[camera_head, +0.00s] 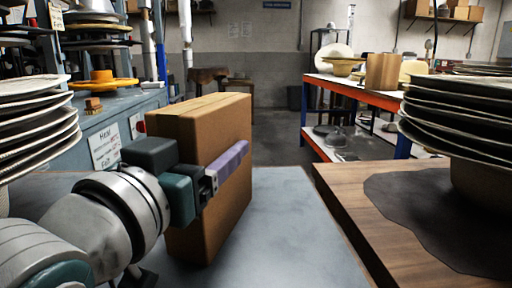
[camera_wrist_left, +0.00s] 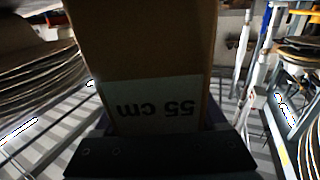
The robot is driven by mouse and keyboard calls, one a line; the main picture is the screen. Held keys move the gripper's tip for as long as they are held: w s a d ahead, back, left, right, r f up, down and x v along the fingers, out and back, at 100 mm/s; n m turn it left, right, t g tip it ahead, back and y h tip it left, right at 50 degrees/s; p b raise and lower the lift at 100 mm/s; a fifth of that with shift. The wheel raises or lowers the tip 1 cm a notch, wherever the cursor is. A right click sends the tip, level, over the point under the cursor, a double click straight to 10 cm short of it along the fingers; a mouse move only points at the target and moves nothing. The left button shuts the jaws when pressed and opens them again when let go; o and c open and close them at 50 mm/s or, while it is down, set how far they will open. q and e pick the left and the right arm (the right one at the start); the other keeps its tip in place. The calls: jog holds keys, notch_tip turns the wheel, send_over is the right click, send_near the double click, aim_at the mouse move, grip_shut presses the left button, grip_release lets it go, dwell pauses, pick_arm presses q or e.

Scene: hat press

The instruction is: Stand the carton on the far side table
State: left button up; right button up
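The tall brown carton (camera_head: 215,150) stands upright, slightly turned, in the middle left of the head view. My left gripper (camera_head: 224,165) reaches in from the left, with one purple finger flat along the carton's side; the other finger is hidden. In the left wrist view the carton (camera_wrist_left: 145,40) fills the space between the fingers, with an upside-down "55 cm" label facing the palm. Whether its base touches the grey surface (camera_head: 290,230) below is not clear. A table with an orange edge (camera_head: 360,95) and blue legs stands farther back right. My right gripper is not in view.
A wooden table (camera_head: 345,205) with a dark patch and a stack of plate-like discs (camera_head: 470,120) is at near right. Another stack (camera_head: 35,115) is at left. The orange-edged table carries hats and a tan block (camera_head: 382,72). Floor (camera_head: 275,145) is clear mid-picture.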

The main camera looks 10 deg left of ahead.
pick_arm(q)
jog(key=o, duration=0.4)
jog(key=shift+c, duration=0.2)
jog(key=shift+r, duration=0.2)
jog(key=s+a+p, duration=0.1)
jog(key=s, duration=1.1)
jog(key=shift+a+p, duration=0.2)
jog(key=shift+p, duration=0.1)
